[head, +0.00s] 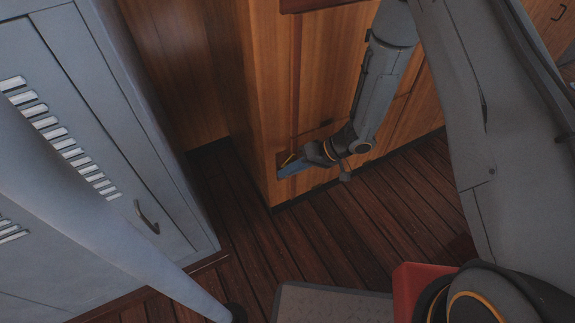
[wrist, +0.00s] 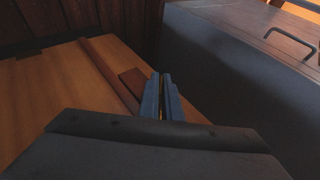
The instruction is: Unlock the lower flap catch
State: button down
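The wooden cabinet front (head: 320,90) stands in the middle of the head view, with a darker wood strip down it. My gripper (head: 290,170) is low at the cabinet's left front corner, its blue fingers close to the wood. A thin brass-coloured piece, apparently the lower flap catch (head: 289,159), shows at the fingers. In the wrist view my gripper (wrist: 163,98) has its fingers nearly together, with a brass sliver (wrist: 161,112) in the narrow gap. A small dark wood block (wrist: 134,82) sits beside them. The fingers hide most of the catch.
A grey metal locker (head: 110,190) with louvres and a handle stands to the left; it also shows at the right of the wrist view (wrist: 240,70). Dark plank floor (head: 330,225) lies clear between locker and cabinet. A red object (head: 408,285) shows at the bottom.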

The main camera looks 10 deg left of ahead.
jog(key=h+p, duration=0.1)
jog(key=t+h+p, duration=0.1)
jog(key=p, duration=0.1)
jog(key=n+t+h+p, duration=0.1)
jog(key=p, duration=0.1)
jog(key=shift+w+a+r+h, duration=0.15)
jog(key=shift+w+r+h, duration=0.15)
jog(key=shift+r, duration=0.05)
jog(key=shift+w+n+t+h+p, duration=0.1)
jog(key=shift+n+t+h+p, duration=0.2)
jog(key=shift+t+h+p, duration=0.85)
jog(key=shift+f+t+h, duration=0.1)
jog(key=shift+t+h, duration=0.15)
jog(key=shift+h, duration=0.3)
jog(key=c, duration=2)
grip_release()
jog(key=shift+s+f, duration=0.1)
jog(key=shift+s, duration=0.1)
jog(key=shift+p+v, duration=0.65)
jog(key=shift+v, duration=3.25)
jog(key=shift+w, duration=0.1)
